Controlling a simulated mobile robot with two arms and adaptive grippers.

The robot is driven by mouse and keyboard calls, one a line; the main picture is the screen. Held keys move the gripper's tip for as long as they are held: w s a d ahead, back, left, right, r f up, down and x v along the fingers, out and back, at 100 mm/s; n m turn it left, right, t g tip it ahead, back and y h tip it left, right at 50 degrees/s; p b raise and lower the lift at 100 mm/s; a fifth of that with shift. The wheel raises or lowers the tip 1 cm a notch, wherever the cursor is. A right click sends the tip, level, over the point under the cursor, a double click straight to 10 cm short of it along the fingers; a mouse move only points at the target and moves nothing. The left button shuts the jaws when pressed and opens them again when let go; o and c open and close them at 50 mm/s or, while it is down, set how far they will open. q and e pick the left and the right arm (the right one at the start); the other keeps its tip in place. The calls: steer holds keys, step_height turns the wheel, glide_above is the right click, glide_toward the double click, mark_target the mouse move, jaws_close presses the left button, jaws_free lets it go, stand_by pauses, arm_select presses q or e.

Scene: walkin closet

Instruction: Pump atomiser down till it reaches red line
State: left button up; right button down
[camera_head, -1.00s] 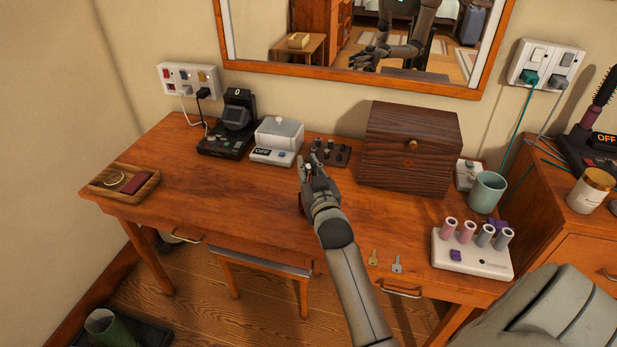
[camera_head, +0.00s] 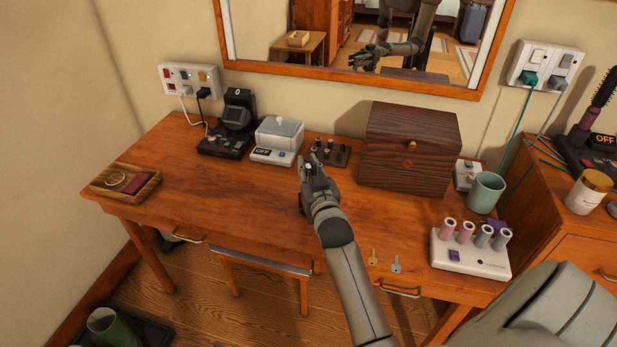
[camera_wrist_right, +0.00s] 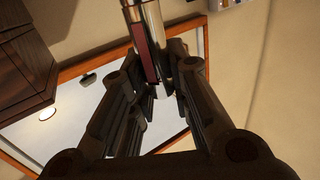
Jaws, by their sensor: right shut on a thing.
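The atomiser (camera_wrist_right: 145,45) shows in the right wrist view as a slim shiny cylinder with a dark red strip along it, running in from the top edge. My right gripper (camera_wrist_right: 162,90) has its dark fingers shut around its near end. In the head view my right gripper (camera_head: 312,170) is over the middle of the desk. A small dark red part (camera_head: 302,203) shows beside and below it; the rest there is hidden by the hand. I cannot make out a red line or the pump's level. My left gripper does not show.
The wooden desk (camera_head: 230,195) is clear left of the hand. A brown wooden box (camera_head: 405,150), a lidded white device (camera_head: 278,138) and a black device (camera_head: 232,125) stand behind. Two keys (camera_head: 374,257), a roller stand (camera_head: 468,262) and a green cup (camera_head: 486,192) are right.

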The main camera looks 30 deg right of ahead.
steer(key=shift+r, duration=0.3)
steer(key=shift+r+p, duration=1.7)
steer(key=shift+p, duration=0.3)
steer(key=shift+r, duration=0.1)
